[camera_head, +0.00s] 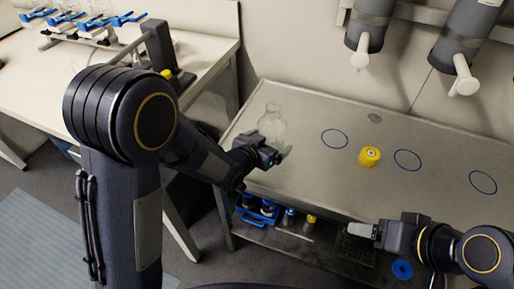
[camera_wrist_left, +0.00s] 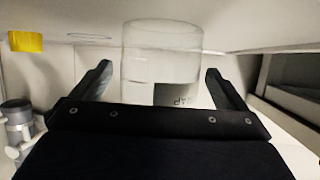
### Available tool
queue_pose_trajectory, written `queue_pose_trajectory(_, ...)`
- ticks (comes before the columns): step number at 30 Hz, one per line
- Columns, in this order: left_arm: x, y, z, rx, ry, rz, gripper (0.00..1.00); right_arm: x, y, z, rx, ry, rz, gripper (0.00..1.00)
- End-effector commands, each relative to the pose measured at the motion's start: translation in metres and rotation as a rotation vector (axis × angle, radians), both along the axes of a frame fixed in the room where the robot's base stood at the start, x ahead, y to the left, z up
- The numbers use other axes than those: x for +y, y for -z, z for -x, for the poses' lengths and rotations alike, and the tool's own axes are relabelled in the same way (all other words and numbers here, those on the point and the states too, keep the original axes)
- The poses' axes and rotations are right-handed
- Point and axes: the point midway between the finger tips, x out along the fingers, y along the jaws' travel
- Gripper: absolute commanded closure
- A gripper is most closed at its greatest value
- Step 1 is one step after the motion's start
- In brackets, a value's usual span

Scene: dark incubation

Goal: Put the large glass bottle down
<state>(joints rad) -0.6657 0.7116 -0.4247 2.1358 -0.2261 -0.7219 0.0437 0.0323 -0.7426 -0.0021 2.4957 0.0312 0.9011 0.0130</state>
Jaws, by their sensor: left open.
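The large clear glass bottle (camera_head: 272,122) appears upright at the left end of the grey table (camera_head: 310,185). It also shows in the left wrist view (camera_wrist_left: 162,50), with dark lettering low on it. My left gripper (camera_head: 280,155) is open at the near side of the bottle. In the left wrist view its two dark fingers are spread, one on each side of the bottle, with gaps visible. The bottle's base is hidden behind the gripper. My right gripper (camera_head: 362,230) is at the table's front edge, away from the bottle; its finger gap is unclear.
A yellow cap-like object (camera_head: 369,157) stands mid-table among blue rings (camera_head: 335,138), (camera_head: 407,160), (camera_head: 483,182). Two dark cylindrical devices (camera_head: 370,22), (camera_head: 466,40) hang above. Blue racks and small bottles (camera_head: 289,217) sit on the lower shelf. A white bench (camera_head: 40,90) stands left.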

Motion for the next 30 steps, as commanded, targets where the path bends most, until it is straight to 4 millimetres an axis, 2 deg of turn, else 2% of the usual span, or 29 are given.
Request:
queue_pose_trajectory(6, 0.022, -0.020, 0.040, -0.001, -0.001, 0.004, 0.05, 0.000, 0.000, 0.000, 0.001, 0.000, 0.000, 0.30)
queue_pose_trajectory(12, 0.039, -0.035, 0.070, -0.002, -0.001, 0.003, 0.05, 0.000, -0.003, 0.000, 0.001, 0.000, 0.000, 0.30)
queue_pose_trajectory(18, 0.047, -0.040, 0.085, 0.000, 0.000, 0.001, 0.05, 0.000, -0.004, 0.000, 0.001, 0.000, 0.000, 0.30)
queue_pose_trajectory(25, 0.051, -0.041, 0.087, 0.009, -0.008, 0.003, 0.05, 0.000, -0.004, 0.000, 0.001, 0.000, 0.000, 0.30)
queue_pose_trajectory(28, 0.068, -0.046, 0.089, 0.061, -0.053, 0.026, 0.05, 0.000, -0.004, 0.000, 0.001, 0.000, 0.000, 0.30)
queue_pose_trajectory(30, 0.089, -0.051, 0.094, 0.134, -0.106, 0.053, 0.05, 0.000, -0.004, 0.000, 0.001, 0.000, 0.000, 0.30)
